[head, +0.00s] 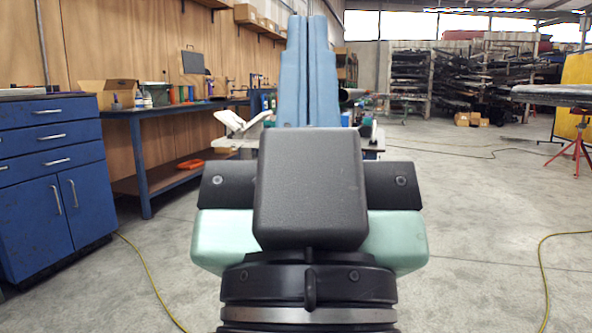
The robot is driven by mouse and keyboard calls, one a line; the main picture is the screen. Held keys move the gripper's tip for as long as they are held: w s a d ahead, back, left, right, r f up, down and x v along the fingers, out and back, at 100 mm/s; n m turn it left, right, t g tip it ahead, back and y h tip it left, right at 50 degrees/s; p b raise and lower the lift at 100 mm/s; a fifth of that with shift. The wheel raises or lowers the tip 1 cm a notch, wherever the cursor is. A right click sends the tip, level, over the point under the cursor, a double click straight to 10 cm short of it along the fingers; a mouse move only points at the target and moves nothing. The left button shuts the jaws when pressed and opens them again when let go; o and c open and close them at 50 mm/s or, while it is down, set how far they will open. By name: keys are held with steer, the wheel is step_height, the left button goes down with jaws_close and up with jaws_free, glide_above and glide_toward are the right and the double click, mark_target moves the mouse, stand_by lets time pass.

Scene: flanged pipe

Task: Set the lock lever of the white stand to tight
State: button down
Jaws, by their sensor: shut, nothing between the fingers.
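My gripper (307,22) fills the middle of the head view, with its two long blue fingers close together and a thin dark line between them. It is shut and empty. A white angled object (236,122), possibly part of the white stand, shows to the left of the fingers, farther away. My gripper's body hides most of what lies behind it, and I cannot make out a lock lever. A dark pipe end (346,96) shows just right of the fingers.
A blue drawer cabinet (45,165) stands at the left, beside a blue workbench (150,112) along the wooden wall. Yellow cables (150,275) lie on the floor. A red stand (578,145) is at the far right. The concrete floor at right is mostly clear.

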step_height(320, 180, up, 13)
steer(key=p, duration=1)
